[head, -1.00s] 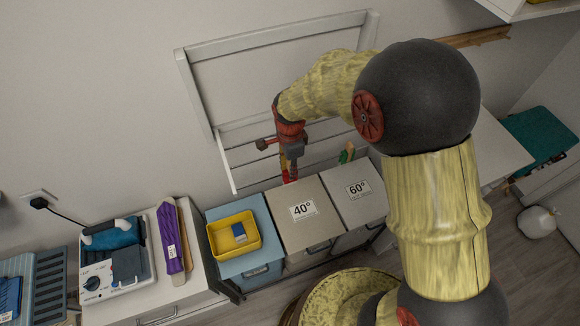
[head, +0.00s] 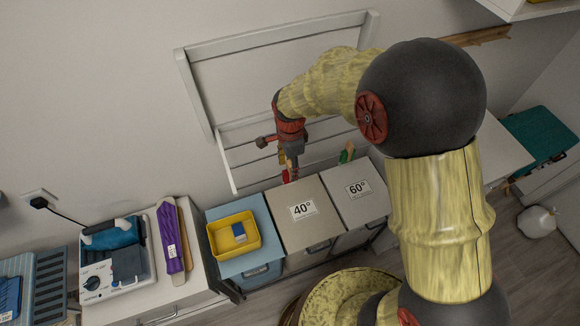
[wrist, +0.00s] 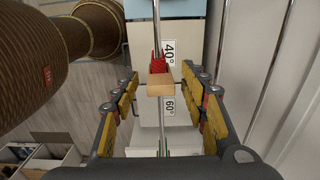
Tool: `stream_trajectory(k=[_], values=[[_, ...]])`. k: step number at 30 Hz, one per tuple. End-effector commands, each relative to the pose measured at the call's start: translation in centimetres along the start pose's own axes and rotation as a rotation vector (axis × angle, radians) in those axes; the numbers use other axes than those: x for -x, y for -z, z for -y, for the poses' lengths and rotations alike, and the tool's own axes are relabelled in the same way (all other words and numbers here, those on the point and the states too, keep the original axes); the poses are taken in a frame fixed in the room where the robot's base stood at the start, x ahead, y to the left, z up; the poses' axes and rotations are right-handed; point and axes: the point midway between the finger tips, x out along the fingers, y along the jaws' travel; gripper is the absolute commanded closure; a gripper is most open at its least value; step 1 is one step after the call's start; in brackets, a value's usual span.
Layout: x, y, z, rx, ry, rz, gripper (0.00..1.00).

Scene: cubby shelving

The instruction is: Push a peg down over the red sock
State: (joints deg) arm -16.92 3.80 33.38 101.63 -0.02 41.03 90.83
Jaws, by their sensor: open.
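The red sock (wrist: 156,60) hangs over a thin rail in the wrist view. A light wooden peg (wrist: 160,80) sits at the sock, across the rail; how far down it grips is hidden from above. My gripper (wrist: 163,108) is open, with a yellow-padded finger on each side and clear gaps between them and the peg. In the head view my gripper (head: 288,162) is above the sock (head: 289,175) at the wall rack, and the peg is hard to make out there.
The white drying rack (head: 235,160) has several rails. A green item (head: 347,154) hangs farther right. The 40° bin (head: 305,225) and 60° bin (head: 360,205) stand below, beside a blue unit with a yellow tray (head: 212,240).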

Motion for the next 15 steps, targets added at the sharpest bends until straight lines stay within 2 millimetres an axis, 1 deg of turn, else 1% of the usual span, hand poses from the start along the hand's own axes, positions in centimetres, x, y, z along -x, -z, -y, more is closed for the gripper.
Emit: stream_trajectory(k=[9,15], values=[[6.2,0.0,0.1,0.0,0.005,0.0,0.56],[9.5,0.0,0.1,0.0,0.004,0.0,0.56]])
